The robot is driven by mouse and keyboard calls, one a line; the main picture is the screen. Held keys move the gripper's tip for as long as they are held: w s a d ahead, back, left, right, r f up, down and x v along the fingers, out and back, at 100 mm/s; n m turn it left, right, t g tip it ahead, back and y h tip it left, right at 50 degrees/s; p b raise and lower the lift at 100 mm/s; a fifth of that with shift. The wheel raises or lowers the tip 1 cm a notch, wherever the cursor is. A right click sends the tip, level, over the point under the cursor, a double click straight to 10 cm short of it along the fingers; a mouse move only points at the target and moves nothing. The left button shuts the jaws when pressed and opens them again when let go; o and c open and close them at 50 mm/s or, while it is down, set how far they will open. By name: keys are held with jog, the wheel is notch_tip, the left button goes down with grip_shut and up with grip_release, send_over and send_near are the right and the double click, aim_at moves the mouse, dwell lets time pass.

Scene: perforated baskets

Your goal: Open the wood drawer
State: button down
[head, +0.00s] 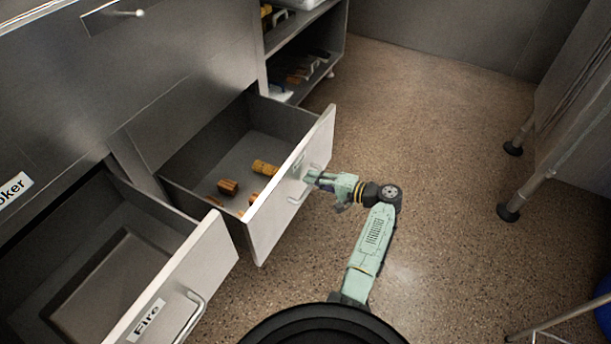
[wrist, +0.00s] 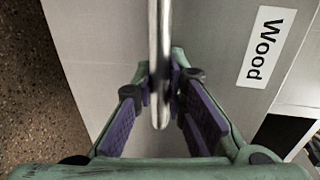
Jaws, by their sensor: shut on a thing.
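The wood drawer (head: 292,190) stands pulled out from the grey cabinet in the head view, with several wooden pieces (head: 228,187) inside. Its front carries a label reading "Wood" (wrist: 266,47) in the wrist view. The metal bar handle (wrist: 159,60) runs down the middle of the wrist view, between my two purple-padded fingers. My gripper (head: 310,177) is at the handle on the outer face of the drawer front. It is shut on the handle (wrist: 162,100).
A second open drawer, labelled "Fire" (head: 148,320), stands at the lower left. A shelf unit (head: 330,45) with items is behind. Metal legs (head: 525,185) stand at the right. The speckled floor (head: 440,130) between is clear.

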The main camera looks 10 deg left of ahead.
jog(key=shift+d, duration=0.2)
jog(key=c, duration=1.6)
grip_release()
jog(key=v, duration=1.2)
jog(key=shift+s, duration=0.1)
jog(key=shift+d, duration=0.1)
